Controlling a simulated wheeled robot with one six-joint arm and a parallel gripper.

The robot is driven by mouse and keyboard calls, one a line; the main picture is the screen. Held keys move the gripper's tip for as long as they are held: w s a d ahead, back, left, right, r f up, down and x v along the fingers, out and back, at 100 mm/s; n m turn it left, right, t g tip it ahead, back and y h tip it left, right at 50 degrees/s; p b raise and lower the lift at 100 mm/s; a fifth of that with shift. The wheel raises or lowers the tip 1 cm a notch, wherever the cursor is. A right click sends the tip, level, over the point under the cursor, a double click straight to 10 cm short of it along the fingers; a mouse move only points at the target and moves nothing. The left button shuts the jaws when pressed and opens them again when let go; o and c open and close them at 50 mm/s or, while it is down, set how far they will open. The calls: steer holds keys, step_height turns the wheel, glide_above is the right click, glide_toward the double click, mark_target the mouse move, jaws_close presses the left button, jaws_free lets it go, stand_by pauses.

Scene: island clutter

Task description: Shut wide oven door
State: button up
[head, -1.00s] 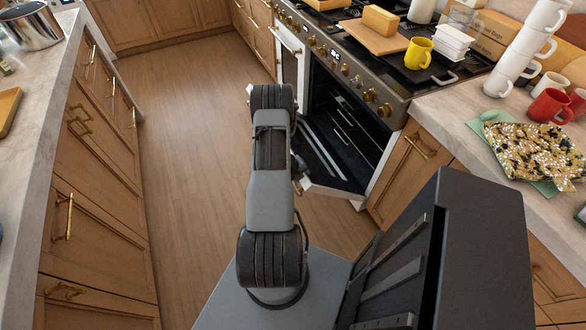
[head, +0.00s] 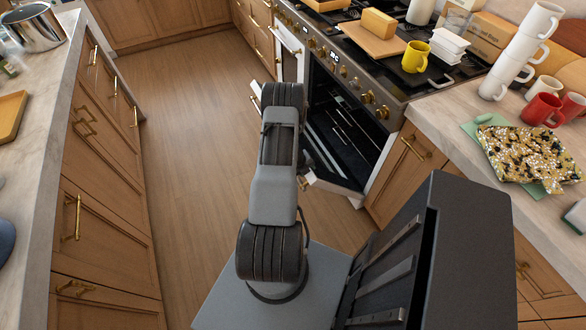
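The wide oven door (head: 327,146) hangs open below the range front, its dark inner side facing up and its pale edge towards me. The oven cavity (head: 345,101) shows dark with racks behind it. Gold handle ends show at the door's outer corners, left (head: 254,98) and right (head: 304,184). My arm crosses in front of the door and hides its middle and most of the handle. My gripper is hidden behind my arm, so I cannot tell whether it touches the door.
The range (head: 335,45) carries a yellow mug (head: 416,56), a board and white dishes. An island (head: 95,150) stands left. The wood floor (head: 195,130) between is clear.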

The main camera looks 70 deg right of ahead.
steer(key=shift+s+d+r+p, duration=0.85)
steer(key=shift+r+p, duration=0.2)
steer(key=shift+p, duration=0.95)
steer(key=o, duration=1)
steer(key=shift+f, duration=0.15)
steer(key=p+v, duration=0.1)
steer(key=v, duration=1.2)
steer(key=shift+r, duration=0.5)
steer(key=shift+d, duration=0.15)
